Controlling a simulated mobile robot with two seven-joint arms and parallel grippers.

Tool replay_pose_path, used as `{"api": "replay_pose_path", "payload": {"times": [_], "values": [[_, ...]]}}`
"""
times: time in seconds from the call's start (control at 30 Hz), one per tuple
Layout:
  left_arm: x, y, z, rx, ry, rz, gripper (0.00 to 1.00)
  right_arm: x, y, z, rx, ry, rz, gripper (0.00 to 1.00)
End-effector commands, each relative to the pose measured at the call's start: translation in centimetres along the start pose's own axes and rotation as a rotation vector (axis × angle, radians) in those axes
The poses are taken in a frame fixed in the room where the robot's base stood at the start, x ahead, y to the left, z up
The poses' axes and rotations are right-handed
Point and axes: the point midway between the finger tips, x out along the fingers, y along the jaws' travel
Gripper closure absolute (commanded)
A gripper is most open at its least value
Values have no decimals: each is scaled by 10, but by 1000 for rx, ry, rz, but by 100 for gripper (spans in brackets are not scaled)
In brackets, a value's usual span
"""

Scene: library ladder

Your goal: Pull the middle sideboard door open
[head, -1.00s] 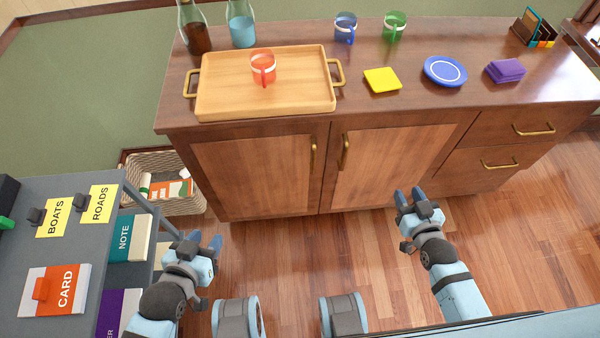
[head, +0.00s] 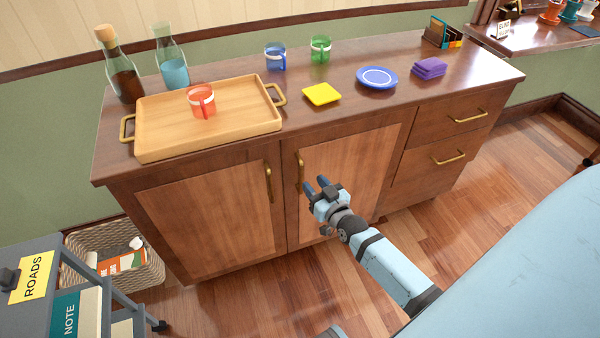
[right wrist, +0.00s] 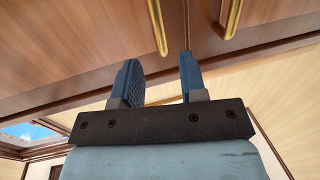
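The wooden sideboard (head: 285,145) has a middle door (head: 345,170) that is shut, with an upright brass handle (head: 300,172) near its left edge. My right gripper (head: 316,186) is in front of this door, close to the handle's lower end, open and empty. In the right wrist view its two blue fingers (right wrist: 158,80) are apart with nothing between them. Two brass handles show beyond the fingertips there; I cannot tell which is the middle door's. My left gripper is out of view.
The left door (head: 215,215) is shut, its handle (head: 268,182) near the middle one. Two drawers (head: 447,140) at right are shut. A tray (head: 150,145) with a red mug, bottles, mugs and a plate stand on top. A basket (head: 150,272) and cart (head: 30,305) are at left.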

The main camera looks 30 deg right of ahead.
Motion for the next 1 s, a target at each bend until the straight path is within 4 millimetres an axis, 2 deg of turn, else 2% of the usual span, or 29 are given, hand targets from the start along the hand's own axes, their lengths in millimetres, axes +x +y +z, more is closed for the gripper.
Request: {"api": "replay_pose_path", "payload": {"times": [0.1, 0.3, 0.5, 0.77, 0.93, 1.0], "values": [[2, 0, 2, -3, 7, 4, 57, 27, 0, 2, 1, 1, 0, 61], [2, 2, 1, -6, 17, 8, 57, 57, 0, 1, 0, 0, 0, 61], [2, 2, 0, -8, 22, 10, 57, 69, 0, 1, 1, -1, 0, 61], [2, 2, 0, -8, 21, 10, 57, 69, 0, 0, 0, -1, 0, 61], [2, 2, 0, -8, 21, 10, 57, 69, 0, 0, 0, -1, 0, 98], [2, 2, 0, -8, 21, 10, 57, 69, 0, 0, 0, -1, 0, 100]]}}
